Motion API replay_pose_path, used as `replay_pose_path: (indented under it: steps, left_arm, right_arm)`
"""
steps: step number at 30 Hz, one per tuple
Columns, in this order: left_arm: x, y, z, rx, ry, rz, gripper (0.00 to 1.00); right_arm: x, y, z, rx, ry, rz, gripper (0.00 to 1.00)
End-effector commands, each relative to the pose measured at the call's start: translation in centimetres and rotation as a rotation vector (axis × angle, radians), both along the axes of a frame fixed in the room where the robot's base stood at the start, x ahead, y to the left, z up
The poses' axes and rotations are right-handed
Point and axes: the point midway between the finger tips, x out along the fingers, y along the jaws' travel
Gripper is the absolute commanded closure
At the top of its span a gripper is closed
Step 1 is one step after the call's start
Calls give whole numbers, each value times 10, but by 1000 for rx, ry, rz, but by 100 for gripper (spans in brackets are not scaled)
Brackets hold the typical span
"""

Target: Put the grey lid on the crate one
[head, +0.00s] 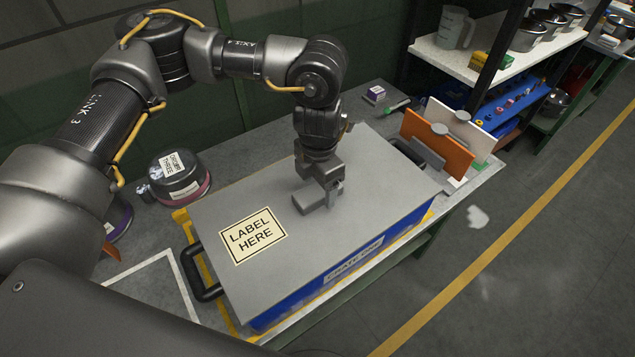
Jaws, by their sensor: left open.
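The grey lid (355,165) lies flat over the top of the blue crate one (330,292). It bears a cream "LABEL HERE" sticker (253,236) near its left end. The crate's front shows a label that seems to read "CRATE ONE". My left gripper (329,203) reaches down to the middle of the lid, at a grey block-like handle (310,200). Its jaws are open, and the fingers partly hide the handle. I cannot tell whether they touch it. My right gripper is not in view.
A pot marked "ORDER THREE" (180,176) stands left of the crate. An orange panel (436,142) and a white panel (468,140) stand upright at the crate's right end. A shelf (480,55) with pots and a jug is behind. The floor at right is mostly clear.

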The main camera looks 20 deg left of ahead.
Motion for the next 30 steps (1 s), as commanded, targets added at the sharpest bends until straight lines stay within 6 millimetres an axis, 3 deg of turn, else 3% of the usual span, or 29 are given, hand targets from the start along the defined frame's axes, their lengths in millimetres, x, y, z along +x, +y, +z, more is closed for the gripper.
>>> replay_pose_path:
  steps: [8,21,30]
  left_arm:
    - [1,0,7,0,-1,-1,29]
    - [2,0,87,0,-4,1,29]
    - [1,0,108,0,0,1,29]
  right_arm:
    - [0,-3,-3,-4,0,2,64]
    - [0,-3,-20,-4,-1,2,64]
    - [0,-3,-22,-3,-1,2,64]
